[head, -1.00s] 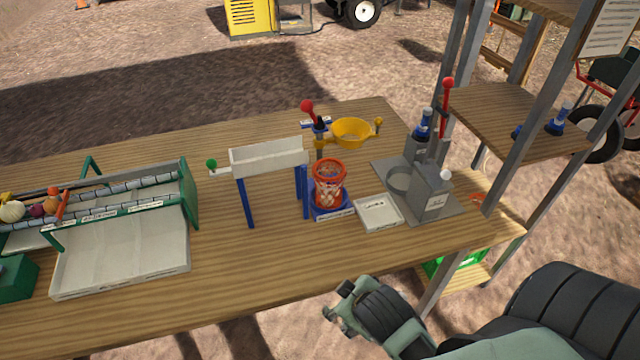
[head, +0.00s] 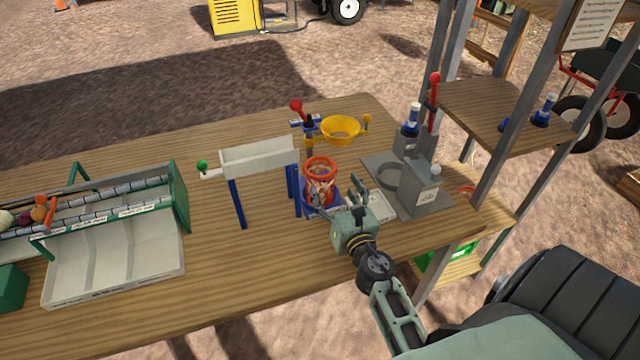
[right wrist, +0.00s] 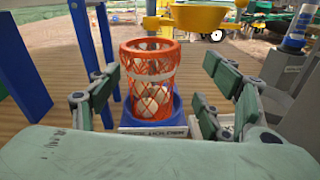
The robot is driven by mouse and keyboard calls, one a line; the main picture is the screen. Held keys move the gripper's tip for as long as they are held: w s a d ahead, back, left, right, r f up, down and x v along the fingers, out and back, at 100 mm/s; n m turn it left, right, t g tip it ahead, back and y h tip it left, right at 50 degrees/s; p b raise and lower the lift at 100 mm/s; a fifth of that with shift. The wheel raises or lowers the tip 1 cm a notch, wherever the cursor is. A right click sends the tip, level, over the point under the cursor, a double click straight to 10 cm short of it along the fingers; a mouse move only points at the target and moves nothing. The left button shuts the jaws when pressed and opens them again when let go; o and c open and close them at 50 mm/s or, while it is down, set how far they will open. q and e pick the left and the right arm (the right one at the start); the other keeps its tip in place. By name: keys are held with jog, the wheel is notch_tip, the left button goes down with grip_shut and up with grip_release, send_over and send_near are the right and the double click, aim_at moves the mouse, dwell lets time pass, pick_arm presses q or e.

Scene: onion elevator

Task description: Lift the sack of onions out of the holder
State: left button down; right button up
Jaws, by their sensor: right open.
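The sack of onions (head: 319,177) is an orange-red net with a thick round rim, standing upright in the blue holder (head: 309,207). In the right wrist view the sack (right wrist: 149,75) shows pale onions through its mesh, and the blue holder (right wrist: 177,110) rings its lower part. My right gripper (head: 338,195) is open just in front of the sack, to its right in the head view. In the right wrist view the open fingers (right wrist: 155,82) stand left and right of the sack, and I see no contact. My left gripper is not in view.
A white chute (head: 260,160) on blue legs stands left of the sack. A yellow funnel (head: 341,131) is behind it. A grey device (head: 423,190) with a red lever stands to the right. A sorting tray (head: 115,270) is at the left. Bare tabletop lies between tray and chute.

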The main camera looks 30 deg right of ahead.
aim_at(316, 167)
jog(key=shift+w+a+f+n+y, duration=0.25)
jog(key=shift+a+f+n+y, duration=0.05)
jog(key=shift+n, duration=0.5)
jog(key=shift+w, duration=0.3)
jog(key=x, duration=0.7)
jog(key=shift+w+f, duration=0.1)
jog(key=shift+w, duration=0.05)
jog(key=c, duration=0.9)
jog(key=shift+a, duration=0.1)
